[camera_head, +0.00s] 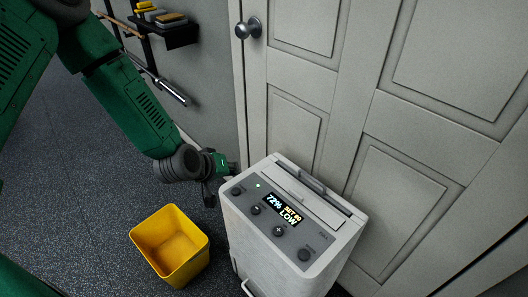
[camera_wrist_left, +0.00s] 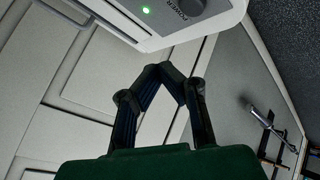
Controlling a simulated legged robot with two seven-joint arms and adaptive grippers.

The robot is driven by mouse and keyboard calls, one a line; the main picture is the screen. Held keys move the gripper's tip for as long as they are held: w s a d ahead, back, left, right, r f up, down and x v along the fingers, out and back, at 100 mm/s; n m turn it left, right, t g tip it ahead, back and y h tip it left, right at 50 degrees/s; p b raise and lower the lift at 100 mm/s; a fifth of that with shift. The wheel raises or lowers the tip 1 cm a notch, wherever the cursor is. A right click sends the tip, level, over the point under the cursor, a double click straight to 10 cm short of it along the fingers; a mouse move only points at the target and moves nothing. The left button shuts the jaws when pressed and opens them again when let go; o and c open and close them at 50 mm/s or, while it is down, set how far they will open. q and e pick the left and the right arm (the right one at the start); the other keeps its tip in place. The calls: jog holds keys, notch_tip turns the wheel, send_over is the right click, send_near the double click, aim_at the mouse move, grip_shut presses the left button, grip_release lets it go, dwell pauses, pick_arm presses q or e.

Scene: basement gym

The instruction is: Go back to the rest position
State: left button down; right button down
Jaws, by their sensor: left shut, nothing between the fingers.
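My left arm comes in from the upper left of the head view. Its left gripper (camera_head: 228,170) is beside the upper left corner of a white dehumidifier (camera_head: 245,235), close to the panel's edge. In the left wrist view the left gripper (camera_wrist_left: 165,72) is shut and empty, its fingertips together below the dehumidifier's white edge (camera_wrist_left: 215,22). I cannot tell from the pictures whether the fingertips touch the dehumidifier. The display reads 72%, SET 60 and LOW, and a green light is lit near the power knob. My right gripper is not in view.
A yellow bin (camera_head: 172,248) stands on the dark speckled floor (camera_head: 60,190), left of the dehumidifier. A white panelled door (camera_head: 345,95) with a round knob (camera_head: 249,27) is behind it. A wall shelf (camera_head: 172,35) and a hanging metal tool (camera_head: 172,92) are on the grey wall.

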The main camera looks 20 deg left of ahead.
pick_arm(q)
jog(key=s+d+f+m+g, duration=0.1)
jog(key=s+f+m+g, duration=0.1)
jog(key=s, duration=0.8)
jog(key=s+d+f+m+g+y, duration=0.1)
jog(key=s+f+m+g, duration=0.2)
jog(key=s, duration=0.7)
jog(key=s+d+f+m+g, duration=0.1)
jog(key=s+f, duration=0.4)
jog(key=s, duration=0.5)
jog(key=shift+d+f+m+g+y, duration=0.35)
jog(key=shift+m+g, duration=0.35)
jog(key=shift+g, duration=0.5)
jog(key=shift+a+r, duration=0.15)
jog(key=shift+w, duration=0.2)
